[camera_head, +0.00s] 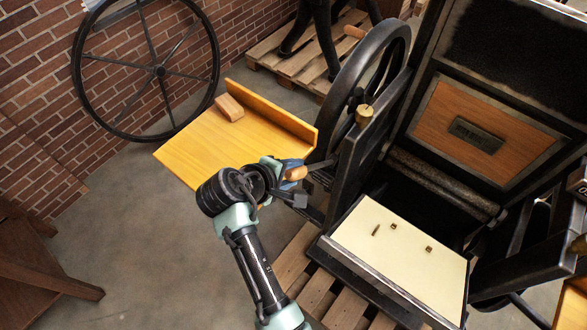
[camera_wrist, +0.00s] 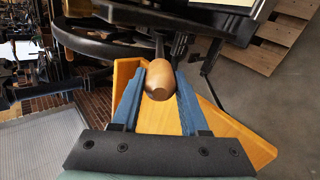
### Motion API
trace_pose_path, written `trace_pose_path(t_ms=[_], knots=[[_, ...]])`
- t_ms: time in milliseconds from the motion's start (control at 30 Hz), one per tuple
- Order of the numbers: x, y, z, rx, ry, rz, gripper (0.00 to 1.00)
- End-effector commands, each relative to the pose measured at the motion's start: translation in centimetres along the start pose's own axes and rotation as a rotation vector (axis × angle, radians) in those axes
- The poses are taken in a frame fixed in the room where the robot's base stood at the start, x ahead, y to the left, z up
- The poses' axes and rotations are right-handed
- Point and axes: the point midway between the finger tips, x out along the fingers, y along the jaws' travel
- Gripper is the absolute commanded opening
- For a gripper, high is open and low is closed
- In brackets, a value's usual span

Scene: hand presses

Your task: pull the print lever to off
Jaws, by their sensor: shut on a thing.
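The print lever is a dark rod with a rounded wooden handle (camera_head: 296,173) at its end, at the left side of the black press. My gripper (camera_head: 290,178) is at this handle, beside the press frame. In the wrist view the handle (camera_wrist: 159,80) sits between the two blue fingers of my gripper (camera_wrist: 159,84), which are closed on it from both sides. The dark rod runs from the handle toward the press at the top of that view. The lever's inner end is hidden in the head view.
A yellow wooden shelf (camera_head: 205,153) carrying a small wooden block (camera_head: 229,107) lies behind my gripper. A large black flywheel (camera_head: 372,85) stands close on the right. The cream press bed (camera_head: 395,255) holds several small pieces. Bare floor (camera_head: 110,225) lies to the left.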

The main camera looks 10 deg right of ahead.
Motion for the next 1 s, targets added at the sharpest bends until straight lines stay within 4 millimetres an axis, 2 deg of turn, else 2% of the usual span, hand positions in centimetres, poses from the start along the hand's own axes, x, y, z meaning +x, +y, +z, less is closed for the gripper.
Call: trace_pose_path(t_ms=[33,167,200,333,600,733,867,1000], knots=[[0.1,-0.7,-0.1,-0.005,0.000,-0.015,0.00],[0.1,-0.8,-0.1,-0.006,0.000,-0.018,0.00],[0.2,-0.9,-0.1,-0.007,-0.001,-0.019,0.49],[0.2,-0.8,-0.1,-0.006,-0.002,-0.017,0.73],[0.1,-0.5,0.0,-0.004,-0.001,-0.012,0.74],[-0.8,-0.5,-0.2,-0.003,0.002,-0.010,0.74],[-2.7,-0.6,-0.1,-0.003,0.002,-0.011,0.74],[-5.9,-0.5,-0.2,-0.004,0.005,-0.010,0.74]])
